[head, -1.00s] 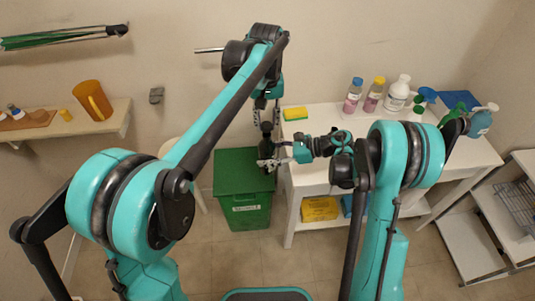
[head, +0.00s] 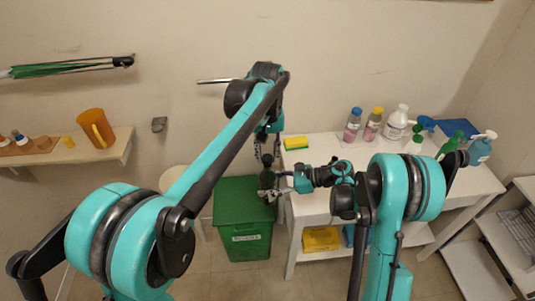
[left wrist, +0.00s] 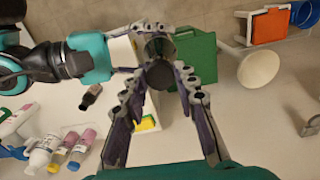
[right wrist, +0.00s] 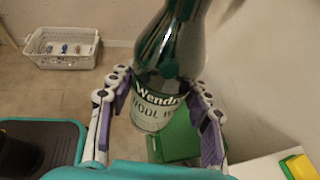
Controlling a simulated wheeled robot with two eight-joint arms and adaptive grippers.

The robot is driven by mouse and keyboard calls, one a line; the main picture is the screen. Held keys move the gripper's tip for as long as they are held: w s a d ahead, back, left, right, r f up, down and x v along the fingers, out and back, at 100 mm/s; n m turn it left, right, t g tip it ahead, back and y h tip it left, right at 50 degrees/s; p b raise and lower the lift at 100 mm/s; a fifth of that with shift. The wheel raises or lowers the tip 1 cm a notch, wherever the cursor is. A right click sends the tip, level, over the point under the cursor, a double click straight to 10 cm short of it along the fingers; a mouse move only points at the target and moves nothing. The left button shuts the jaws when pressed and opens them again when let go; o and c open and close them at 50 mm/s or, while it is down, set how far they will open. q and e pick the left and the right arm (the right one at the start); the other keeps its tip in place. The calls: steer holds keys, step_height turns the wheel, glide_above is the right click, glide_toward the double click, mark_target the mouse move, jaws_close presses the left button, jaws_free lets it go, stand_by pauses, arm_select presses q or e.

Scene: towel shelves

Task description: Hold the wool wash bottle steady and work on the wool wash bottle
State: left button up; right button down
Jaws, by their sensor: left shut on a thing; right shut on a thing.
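The wool wash bottle (right wrist: 165,75) is dark green glass with a pale label, filling the middle of the right wrist view. In the head view the bottle (head: 267,170) is small, dark and partly covered by my grippers. My right gripper (head: 268,193) is shut on its lower part, with fingers on both sides near the label in the right wrist view (right wrist: 158,88). My left gripper (head: 266,150) is above, pointing down, shut on the upper part. In the left wrist view I look down on the bottle's round dark top (left wrist: 160,75), between the fingers.
A green bin (head: 243,222) stands below and beside the bottle. The white table (head: 330,150) on the right carries a yellow sponge (head: 296,143) and several bottles at its back right. A white basket (right wrist: 62,48) lies farther off.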

arm_select(q)
steer(key=shift+f, duration=0.7)
steer(key=shift+f, duration=0.55)
